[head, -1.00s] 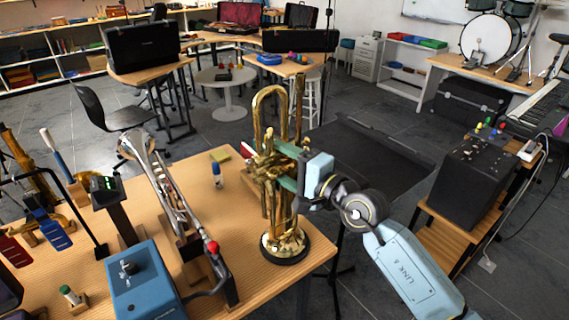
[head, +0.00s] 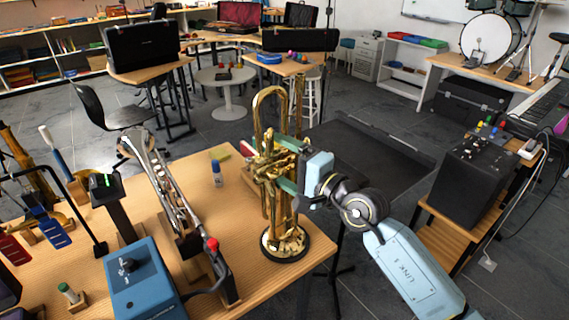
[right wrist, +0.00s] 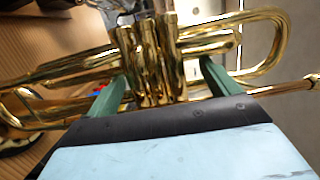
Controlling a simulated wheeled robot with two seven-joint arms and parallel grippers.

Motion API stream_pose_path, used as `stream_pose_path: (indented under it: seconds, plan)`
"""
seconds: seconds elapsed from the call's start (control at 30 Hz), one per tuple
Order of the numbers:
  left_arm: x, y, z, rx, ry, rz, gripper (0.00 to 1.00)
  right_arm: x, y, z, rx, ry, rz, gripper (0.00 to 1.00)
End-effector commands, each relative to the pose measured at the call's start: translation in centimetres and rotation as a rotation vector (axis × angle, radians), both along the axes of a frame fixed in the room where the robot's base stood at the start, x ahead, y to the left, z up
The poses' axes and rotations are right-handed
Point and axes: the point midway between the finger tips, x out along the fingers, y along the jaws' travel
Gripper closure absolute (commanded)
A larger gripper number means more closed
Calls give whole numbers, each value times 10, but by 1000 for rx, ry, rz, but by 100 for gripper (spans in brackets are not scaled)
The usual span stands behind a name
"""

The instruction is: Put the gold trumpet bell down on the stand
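The gold trumpet (head: 270,165) stands upright, bell down, near the right front corner of the wooden table. Its flared bell (head: 284,240) is at the stand, whose dark round base (head: 287,257) shows as a rim below it; the rest of the stand is hidden. My right gripper (head: 285,164) reaches in from the right, its green fingers on either side of the valve section. In the right wrist view, the fingers (right wrist: 160,85) are spread, with the valves (right wrist: 155,60) between them and a gap beside the right finger. My left gripper is not in view.
A silver trumpet (head: 165,185) lies on a dark stand to the left. The table edge is close on the right. A black amplifier (head: 475,180) is farther right.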

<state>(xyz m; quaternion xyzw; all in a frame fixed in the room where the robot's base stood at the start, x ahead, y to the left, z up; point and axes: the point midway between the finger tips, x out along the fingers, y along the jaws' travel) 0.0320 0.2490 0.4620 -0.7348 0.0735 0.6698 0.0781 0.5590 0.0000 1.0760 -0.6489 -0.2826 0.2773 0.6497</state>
Motion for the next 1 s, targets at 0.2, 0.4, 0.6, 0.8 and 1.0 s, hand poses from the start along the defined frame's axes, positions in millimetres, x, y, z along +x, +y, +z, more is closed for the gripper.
stream_pose_path:
  seconds: [0.2, 0.4, 0.6, 0.8, 1.0]
  plan:
    - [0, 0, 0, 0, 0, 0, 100, -1, 0, -8, -10, 15, 2, 10]
    - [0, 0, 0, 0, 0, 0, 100, -7, -7, -7, -8, 12, 0, 10]
    - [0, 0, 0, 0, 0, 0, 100, -32, -34, -6, -9, 8, -1, 10]
    - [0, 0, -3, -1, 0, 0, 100, -63, -67, -6, -8, 8, 0, 10]
    - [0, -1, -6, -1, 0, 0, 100, -84, -90, -5, -4, 6, 0, 10]
